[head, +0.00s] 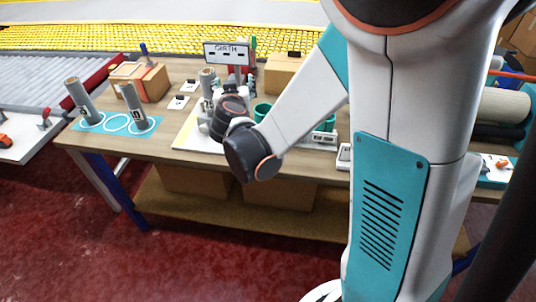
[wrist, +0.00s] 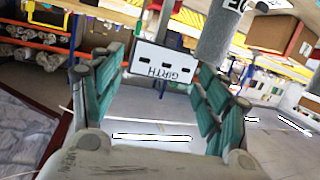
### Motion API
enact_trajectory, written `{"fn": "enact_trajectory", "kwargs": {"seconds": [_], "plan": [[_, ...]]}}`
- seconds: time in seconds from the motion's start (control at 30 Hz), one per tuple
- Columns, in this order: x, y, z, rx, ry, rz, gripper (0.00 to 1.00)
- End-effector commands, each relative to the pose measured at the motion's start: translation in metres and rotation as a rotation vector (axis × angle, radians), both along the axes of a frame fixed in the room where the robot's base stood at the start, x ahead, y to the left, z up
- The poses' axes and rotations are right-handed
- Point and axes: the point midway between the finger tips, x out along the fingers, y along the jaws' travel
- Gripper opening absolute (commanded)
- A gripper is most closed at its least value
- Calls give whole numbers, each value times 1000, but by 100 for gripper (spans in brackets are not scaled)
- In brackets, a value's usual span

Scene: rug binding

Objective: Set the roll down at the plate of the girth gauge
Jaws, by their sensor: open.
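A grey roll (head: 207,79) stands upright by the girth gauge, whose white sign (head: 227,53) reads GIRTH. My gripper (head: 208,112) is in front of the roll and hides its lower part, so I cannot see how it meets the plate. In the wrist view my gripper (wrist: 160,85) is open, its teal fingers spread with nothing held between them. The roll (wrist: 221,36) shows beyond the fingertips, up and to the right, beside the upside-down sign (wrist: 162,65). A pale board (head: 188,140) lies under the gauge area.
Two more grey rolls (head: 79,98) (head: 131,103) stand tilted in the picture on a teal mat (head: 91,127) with white rings at the left. A cardboard box (head: 140,80) is behind them. Green cups (head: 263,111) stand right of my gripper.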

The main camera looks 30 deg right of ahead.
Motion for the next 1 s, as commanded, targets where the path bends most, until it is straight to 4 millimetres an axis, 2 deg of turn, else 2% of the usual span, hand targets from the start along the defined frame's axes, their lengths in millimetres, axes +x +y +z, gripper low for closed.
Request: {"fn": "enact_trajectory", "kwargs": {"seconds": [0.2,0.47,0.67,0.8,0.9,1.0], "plan": [[-56,-20,19,28,167,-23,69],[-135,-22,22,74,374,22,69],[-202,-8,15,119,522,113,69],[-246,8,9,152,605,199,69],[-271,19,4,171,646,258,69],[-288,29,1,184,672,304,69]]}}
